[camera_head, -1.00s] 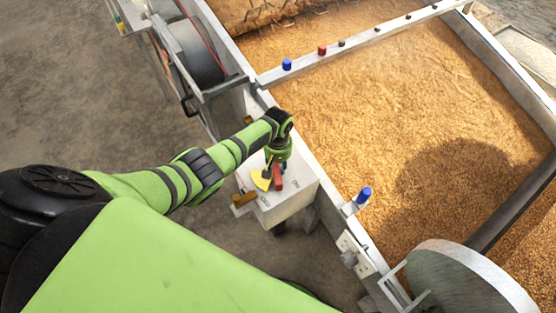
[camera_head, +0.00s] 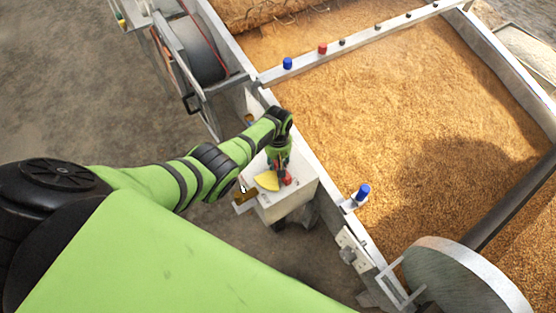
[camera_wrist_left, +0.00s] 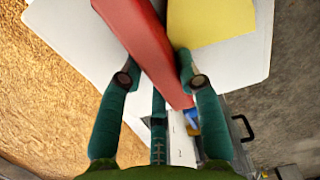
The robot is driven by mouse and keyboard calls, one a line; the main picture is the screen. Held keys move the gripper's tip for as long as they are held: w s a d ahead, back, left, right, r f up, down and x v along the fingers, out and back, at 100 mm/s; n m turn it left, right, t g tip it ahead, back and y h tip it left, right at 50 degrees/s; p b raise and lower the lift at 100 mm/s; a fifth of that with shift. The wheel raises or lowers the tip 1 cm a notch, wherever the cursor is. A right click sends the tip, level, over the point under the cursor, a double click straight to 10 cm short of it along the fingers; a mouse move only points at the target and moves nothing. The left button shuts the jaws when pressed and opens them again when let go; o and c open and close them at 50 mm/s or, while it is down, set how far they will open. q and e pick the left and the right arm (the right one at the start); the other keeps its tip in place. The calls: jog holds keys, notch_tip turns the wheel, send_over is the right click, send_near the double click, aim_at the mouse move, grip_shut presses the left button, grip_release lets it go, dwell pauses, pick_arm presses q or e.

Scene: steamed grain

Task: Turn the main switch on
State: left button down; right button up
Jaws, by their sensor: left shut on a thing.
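The main switch has a red handle (camera_head: 288,179) over a yellow plate (camera_head: 267,181), on top of a white box (camera_head: 292,203) fixed to the side of the grain trough. My left gripper (camera_head: 280,168) reaches down onto the handle from above. In the left wrist view the red bar (camera_wrist_left: 150,45) runs between the fingers of my left gripper (camera_wrist_left: 157,72), which are shut on it. The yellow plate (camera_wrist_left: 212,20) lies to the right of the bar there. The gripper hides part of the switch in the head view. My right gripper is not in view.
The trough (camera_head: 325,150) full of grain lies to the right, its wall close beside the box. A blue button (camera_head: 363,191) stands on the near rim. A brass-coloured part (camera_head: 246,195) sticks out left of the box. Open floor (camera_head: 80,90) lies to the left.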

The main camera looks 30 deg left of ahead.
pick_arm(q)
jog(key=shift+w, duration=0.1)
jog(key=c, duration=0.8)
grip_release()
jog(key=shift+r, duration=0.1)
jog(key=shift+c, duration=0.2)
notch_tip(320, 180, up, 12)
